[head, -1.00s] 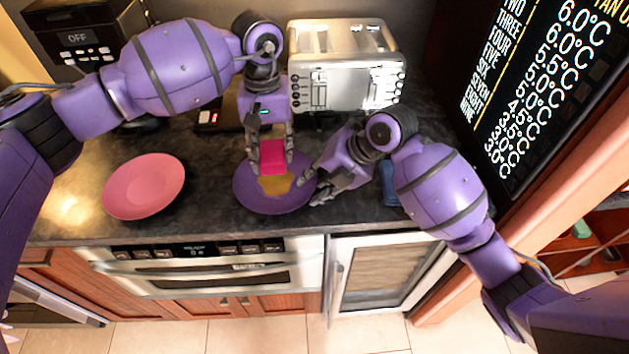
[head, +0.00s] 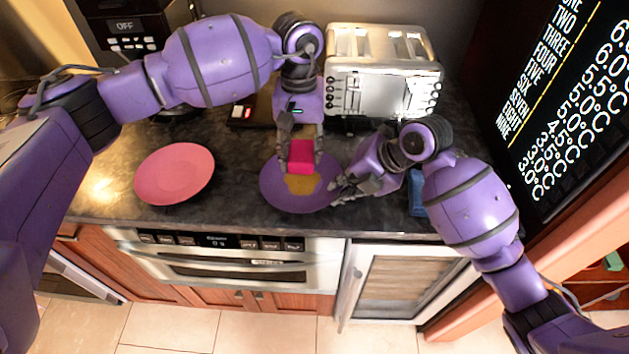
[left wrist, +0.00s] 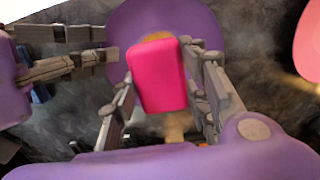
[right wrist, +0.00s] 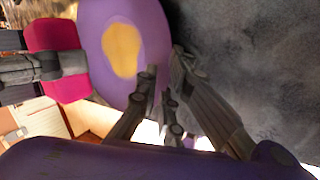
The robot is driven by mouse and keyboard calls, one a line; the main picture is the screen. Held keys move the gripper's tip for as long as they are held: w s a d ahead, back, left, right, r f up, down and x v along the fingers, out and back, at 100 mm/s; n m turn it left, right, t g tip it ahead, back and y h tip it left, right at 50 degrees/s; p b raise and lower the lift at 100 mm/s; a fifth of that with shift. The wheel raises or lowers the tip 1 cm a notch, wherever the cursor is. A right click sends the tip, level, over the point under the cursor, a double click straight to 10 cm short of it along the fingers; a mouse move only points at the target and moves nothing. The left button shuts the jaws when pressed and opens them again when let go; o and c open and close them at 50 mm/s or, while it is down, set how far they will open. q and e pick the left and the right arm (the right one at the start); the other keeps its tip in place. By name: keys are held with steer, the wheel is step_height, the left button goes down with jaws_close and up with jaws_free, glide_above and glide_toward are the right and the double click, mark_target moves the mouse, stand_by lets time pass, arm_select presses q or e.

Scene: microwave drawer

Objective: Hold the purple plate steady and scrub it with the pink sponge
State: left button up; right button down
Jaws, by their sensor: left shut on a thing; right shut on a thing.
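The purple plate (head: 287,203) lies on the dark counter with a yellow-brown stain (head: 303,184) in its middle. My left gripper (head: 301,156) is shut on the pink sponge (head: 301,157) and holds it over the plate's far part, at the edge of the stain; I cannot tell whether it touches. The sponge is also between the fingers in the left wrist view (left wrist: 158,75). My right gripper (head: 345,188) is shut on the plate's right rim. In the right wrist view the plate (right wrist: 152,30) reaches between its fingers (right wrist: 165,85).
A pink plate (head: 175,173) lies to the left on the counter. A silver toaster (head: 383,80) stands behind my grippers. A blue item (head: 417,195) is partly hidden by my right arm. A dark menu board (head: 560,100) stands at right. Counter between the plates is clear.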

mark_target(302, 182)
arm_select(q)
steer(key=shift+a+f, duration=0.15)
steer(key=shift+f, duration=2.75)
steer(key=shift+f, duration=0.7)
